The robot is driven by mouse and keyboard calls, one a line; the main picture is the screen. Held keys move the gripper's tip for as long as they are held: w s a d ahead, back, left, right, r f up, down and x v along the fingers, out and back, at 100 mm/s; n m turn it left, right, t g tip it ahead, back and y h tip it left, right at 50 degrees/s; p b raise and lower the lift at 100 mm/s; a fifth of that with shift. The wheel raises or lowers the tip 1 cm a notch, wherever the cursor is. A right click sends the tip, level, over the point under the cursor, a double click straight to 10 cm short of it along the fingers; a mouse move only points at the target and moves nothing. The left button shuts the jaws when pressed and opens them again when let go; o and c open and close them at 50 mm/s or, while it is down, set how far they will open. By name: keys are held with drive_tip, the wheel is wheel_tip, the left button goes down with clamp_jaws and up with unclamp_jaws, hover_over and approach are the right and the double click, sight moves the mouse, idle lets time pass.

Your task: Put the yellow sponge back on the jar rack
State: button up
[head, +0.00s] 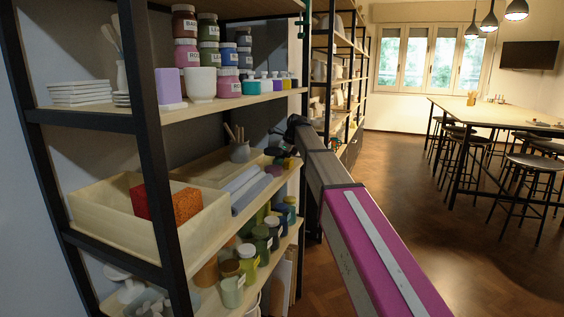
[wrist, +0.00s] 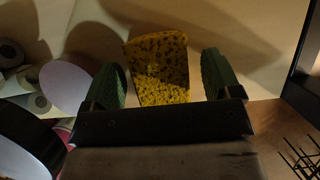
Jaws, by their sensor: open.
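The yellow sponge (wrist: 158,68), speckled with dark holes, stands on a pale wooden surface in the wrist view. My gripper (wrist: 163,80) is open, with one green finger on each side of the sponge and a visible gap at both sides. In the head view my gripper (head: 284,138) is at the right end of the middle shelf, small and dark; I cannot make out the yellow sponge there. A shelf unit (head: 150,120) holding many jars stands at the left; which part is the jar rack I cannot tell.
A wooden box (head: 110,210) holds a red block (head: 139,201) and an orange block (head: 187,205). Labelled jars (head: 186,55) fill the upper shelf, and more jars (head: 262,240) stand below. Round pale items (wrist: 66,85) lie left of my gripper.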

drive_tip(key=v, duration=1.1)
drive_tip(key=shift+r, duration=0.3)
drive_tip(key=shift+s+d, duration=0.15)
drive_tip(key=shift+s, duration=0.05)
